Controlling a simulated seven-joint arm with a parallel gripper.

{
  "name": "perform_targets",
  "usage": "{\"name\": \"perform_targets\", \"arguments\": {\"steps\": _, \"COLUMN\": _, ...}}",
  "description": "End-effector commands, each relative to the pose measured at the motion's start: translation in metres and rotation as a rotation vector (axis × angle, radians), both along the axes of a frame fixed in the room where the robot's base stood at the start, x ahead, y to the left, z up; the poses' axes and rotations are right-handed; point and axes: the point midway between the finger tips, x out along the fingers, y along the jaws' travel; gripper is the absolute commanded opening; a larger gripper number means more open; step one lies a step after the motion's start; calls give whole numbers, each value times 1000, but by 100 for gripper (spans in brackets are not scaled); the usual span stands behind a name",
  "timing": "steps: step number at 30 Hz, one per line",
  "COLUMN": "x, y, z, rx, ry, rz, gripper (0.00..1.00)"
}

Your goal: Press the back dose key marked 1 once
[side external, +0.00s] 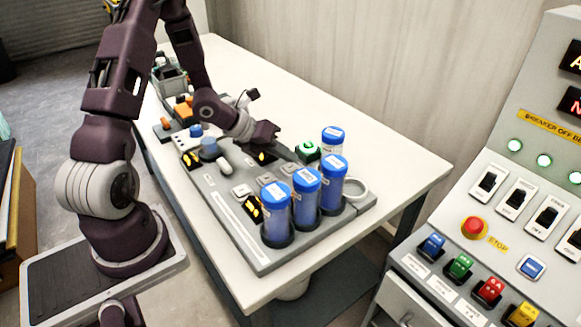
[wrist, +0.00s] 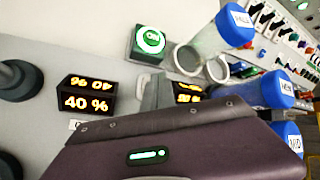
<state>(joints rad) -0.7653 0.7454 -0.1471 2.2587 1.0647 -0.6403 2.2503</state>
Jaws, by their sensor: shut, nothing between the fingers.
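Small square grey keys, including one at the front (side external: 241,191) and one further back (side external: 290,169), sit on the grey panel (side external: 222,205) in the side view. Their markings are too small to read, so I cannot tell which is the back key marked 1. My gripper (side external: 268,140) is shut and empty over the back part of the panel, near a lit display (side external: 262,157). In the wrist view my gripper (wrist: 157,88) covers the lower middle, and no key can be made out there. Whether its fingertips touch anything is unclear.
Blue-capped tubes (side external: 306,193) stand along the panel's right side. A green-lit ON button (wrist: 150,40) is near the gripper, as is a 40 % display (wrist: 89,101). Dark knobs (wrist: 18,80) stand at left. A switch cabinet (side external: 500,165) is at far right. Bare table (side external: 390,160) lies behind.

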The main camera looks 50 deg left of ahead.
Motion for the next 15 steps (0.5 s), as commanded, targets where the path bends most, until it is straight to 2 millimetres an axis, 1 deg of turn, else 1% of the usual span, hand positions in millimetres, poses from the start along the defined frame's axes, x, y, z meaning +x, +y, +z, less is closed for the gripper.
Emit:
{"name": "perform_targets", "arguments": {"steps": 5, "x": 0, "y": 0, "z": -1, "rx": 0, "ry": 1, "rz": -1, "gripper": 0}}
{"name": "perform_targets", "arguments": {"steps": 12, "x": 0, "y": -1, "z": -8, "rx": 0, "ry": 1, "rz": -1, "gripper": 0}}
{"name": "perform_targets", "arguments": {"steps": 15, "x": 0, "y": 0, "z": -9, "rx": 0, "ry": 0, "rz": 0, "gripper": 0}}
